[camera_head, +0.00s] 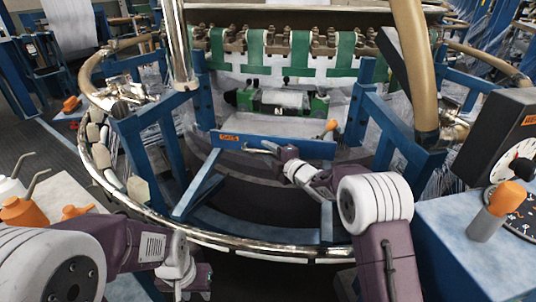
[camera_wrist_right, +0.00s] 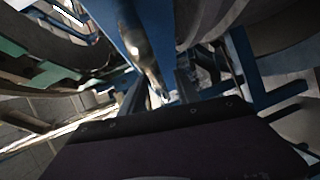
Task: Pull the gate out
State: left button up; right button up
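The gate appears to be the blue bar (camera_head: 305,147) with an orange label across the middle of the loom, in front of the green-ended machine. A metal handle (camera_head: 262,146) shows at its front, and it also shows in the right wrist view (camera_wrist_right: 143,52). My right gripper (camera_head: 268,149) is at this handle. In the wrist view its two dark fingers (camera_wrist_right: 158,92) stand apart, with the handle's end between them; contact is unclear. My left gripper (camera_head: 193,287) is low at the front, outside the ring, far from the gate; its fingers are not clear.
A shiny metal ring (camera_head: 230,245) curves around the front of the loom, with blue posts on both sides. A blue cabinet (camera_head: 455,255) with a dial stands at the right. A table with orange-capped bottles (camera_head: 22,210) is at the left.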

grip_shut()
dwell(1.4)
